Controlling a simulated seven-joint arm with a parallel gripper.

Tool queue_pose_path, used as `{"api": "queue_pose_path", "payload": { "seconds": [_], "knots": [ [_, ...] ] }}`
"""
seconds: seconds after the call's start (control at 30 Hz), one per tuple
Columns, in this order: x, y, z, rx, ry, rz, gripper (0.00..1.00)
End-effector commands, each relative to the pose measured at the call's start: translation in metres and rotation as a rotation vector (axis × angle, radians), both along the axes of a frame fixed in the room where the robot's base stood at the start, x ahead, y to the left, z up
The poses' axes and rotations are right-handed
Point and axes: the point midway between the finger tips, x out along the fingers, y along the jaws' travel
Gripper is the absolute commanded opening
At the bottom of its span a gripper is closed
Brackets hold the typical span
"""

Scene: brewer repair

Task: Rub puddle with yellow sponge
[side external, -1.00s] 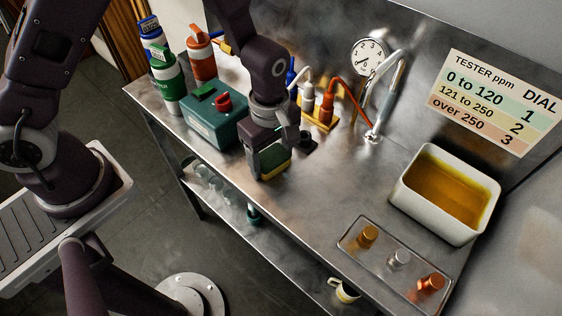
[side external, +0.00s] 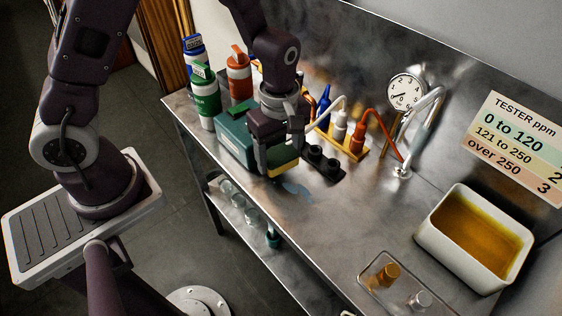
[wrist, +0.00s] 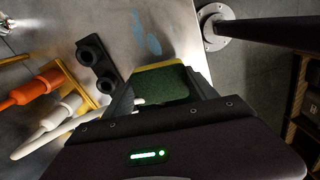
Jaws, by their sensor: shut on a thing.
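My gripper (side external: 272,158) is shut on the yellow sponge (side external: 284,162), which has a dark green face, just right of the teal box. In the wrist view the sponge (wrist: 165,84) shows its green face with a yellow edge between the fingers. The puddle (side external: 297,189) is a faint pale-blue smear on the steel bench, in front of and right of the sponge. It also shows in the wrist view (wrist: 146,32), as broken blue patches beyond the sponge, not under it. I cannot tell whether the sponge touches the bench.
The teal box (side external: 235,138) stands close left of my gripper. A black two-hole holder (side external: 324,165) is close on the right, beside a yellow rack (side external: 352,150) with hoses. A white tub of amber liquid (side external: 475,240) is farther right.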

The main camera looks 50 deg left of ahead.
Motion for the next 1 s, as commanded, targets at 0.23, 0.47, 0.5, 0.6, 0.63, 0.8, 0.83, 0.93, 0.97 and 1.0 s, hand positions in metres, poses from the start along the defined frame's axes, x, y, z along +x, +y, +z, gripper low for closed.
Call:
{"api": "queue_pose_path", "payload": {
  "seconds": [0.23, 0.47, 0.5, 0.6, 0.63, 0.8, 0.83, 0.93, 0.97, 1.0],
  "knots": [
    [0.0, -0.001, 0.023, -0.001, -0.002, -0.001, 0.28],
    [0.001, 0.0, 0.041, 0.0, -0.002, 0.0, 0.28],
    [0.0, 0.0, 0.043, 0.0, -0.002, 0.001, 0.28],
    [0.0, 0.0, 0.045, 0.0, 0.0, 0.001, 0.28],
    [0.0, 0.0, 0.045, 0.0, 0.0, 0.001, 0.28],
    [0.0, 0.0, 0.044, 0.0, 0.0, 0.001, 0.28],
    [0.0, 0.0, 0.044, 0.0, 0.0, 0.0, 0.28],
    [0.0, 0.0, 0.044, 0.0, 0.0, 0.0, 0.28],
    [0.0, 0.0, 0.044, 0.0, 0.0, 0.0, 0.28],
    [0.0, 0.0, 0.044, 0.0, 0.0, 0.0, 0.28]
  ]
}}
